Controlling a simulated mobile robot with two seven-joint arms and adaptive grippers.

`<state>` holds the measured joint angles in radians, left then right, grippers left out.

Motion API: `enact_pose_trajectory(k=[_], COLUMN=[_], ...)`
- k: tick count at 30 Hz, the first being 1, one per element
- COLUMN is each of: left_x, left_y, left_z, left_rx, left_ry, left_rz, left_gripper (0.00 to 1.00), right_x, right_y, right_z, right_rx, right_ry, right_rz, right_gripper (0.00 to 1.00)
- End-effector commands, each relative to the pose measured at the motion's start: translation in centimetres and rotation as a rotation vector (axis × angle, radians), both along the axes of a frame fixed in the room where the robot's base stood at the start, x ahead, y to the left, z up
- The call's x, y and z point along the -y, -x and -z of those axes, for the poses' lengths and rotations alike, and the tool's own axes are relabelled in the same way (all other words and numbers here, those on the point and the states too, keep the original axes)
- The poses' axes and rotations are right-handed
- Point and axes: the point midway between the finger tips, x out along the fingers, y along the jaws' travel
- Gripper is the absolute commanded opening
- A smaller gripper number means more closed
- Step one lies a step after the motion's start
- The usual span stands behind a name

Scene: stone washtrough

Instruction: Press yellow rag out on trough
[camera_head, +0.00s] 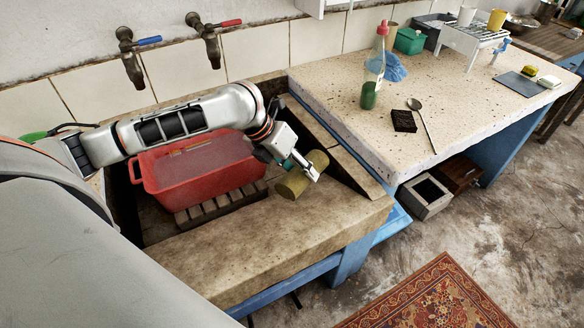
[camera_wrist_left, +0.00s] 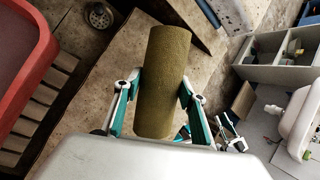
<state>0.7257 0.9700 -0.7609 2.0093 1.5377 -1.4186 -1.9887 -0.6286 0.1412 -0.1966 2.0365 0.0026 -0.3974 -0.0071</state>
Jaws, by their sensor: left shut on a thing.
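The yellow rag (camera_head: 291,184) is a rolled, olive-yellow cylinder in the head view. My left gripper (camera_head: 304,168) is shut around its middle. In the left wrist view the rag (camera_wrist_left: 164,60) lies between the two fingers of the gripper (camera_wrist_left: 162,82), with both ends sticking out. The rag is at the right end of the stone trough (camera_head: 265,240), by the inner edge of its broad front rim. I cannot tell whether it touches the stone.
A red tub (camera_head: 205,170) stands in the trough on a slatted wooden rack (camera_head: 222,203), left of the gripper. Two taps (camera_head: 208,42) are on the wall behind. The speckled counter (camera_head: 435,100) on the right holds a bottle (camera_head: 369,95), a dark block and a spoon.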

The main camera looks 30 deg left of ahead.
Motion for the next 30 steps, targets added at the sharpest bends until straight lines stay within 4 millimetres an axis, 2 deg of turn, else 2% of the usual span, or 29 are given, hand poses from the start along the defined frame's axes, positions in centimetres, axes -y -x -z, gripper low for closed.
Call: enact_pose_trajectory(k=[6, 13, 20, 30], left_x=[-2.0, -3.2, -3.1, -1.9], left_y=[-1.0, -1.5, -1.2, -0.4], left_z=[1.5, 2.1, 3.2, 6.6], left_rx=[-0.012, -0.017, -0.021, -0.023], left_ry=[0.036, 0.054, 0.057, 0.056], left_rz=[0.233, 0.391, 0.419, 0.417], left_gripper=[0.15, 0.15, 0.15, 0.15], right_x=[0.2, 0.3, 0.3, 0.4], right_y=[0.2, -0.2, 0.1, 0.4], right_z=[0.8, 0.8, 1.4, 2.5], right_rx=[-0.008, -0.003, -0.009, -0.019], right_ry=[0.007, 0.011, 0.013, 0.021], right_rz=[0.001, 0.000, 0.000, -0.003], right_gripper=[0.26, 0.26, 0.26, 0.26])
